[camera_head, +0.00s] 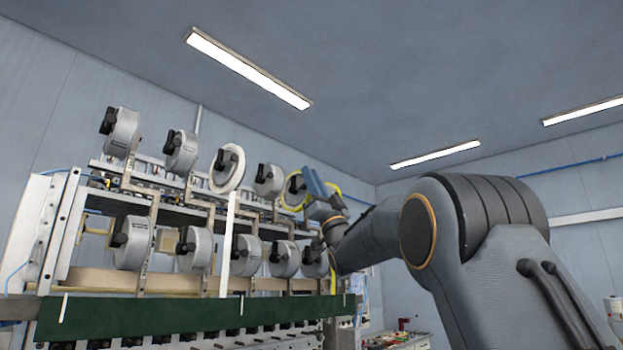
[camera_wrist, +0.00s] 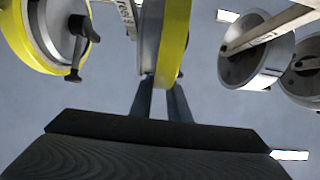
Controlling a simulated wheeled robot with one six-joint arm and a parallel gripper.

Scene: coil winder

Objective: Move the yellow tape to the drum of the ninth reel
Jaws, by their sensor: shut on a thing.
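My gripper (camera_head: 322,186) is at the right end of the upper reel row. In the wrist view my gripper (camera_wrist: 160,85) is shut on a yellow tape (camera_wrist: 174,40), a ring seen nearly edge-on with a grey side. The held tape shows in the head view as a yellow rim (camera_head: 335,188) partly hidden by my gripper. Another yellow tape (camera_wrist: 14,38) sits around a reel with a black handle, left of the held one. That reel (camera_head: 293,190) is the right-most of the upper row. I cannot tell which reel is the ninth.
The winder has two rows of grey reels, upper (camera_head: 180,152) and lower (camera_head: 193,248). White tape (camera_head: 228,240) hangs from an upper reel. Bare reels (camera_wrist: 250,62) stand right of the held tape. A green panel (camera_head: 190,316) runs below the lower row.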

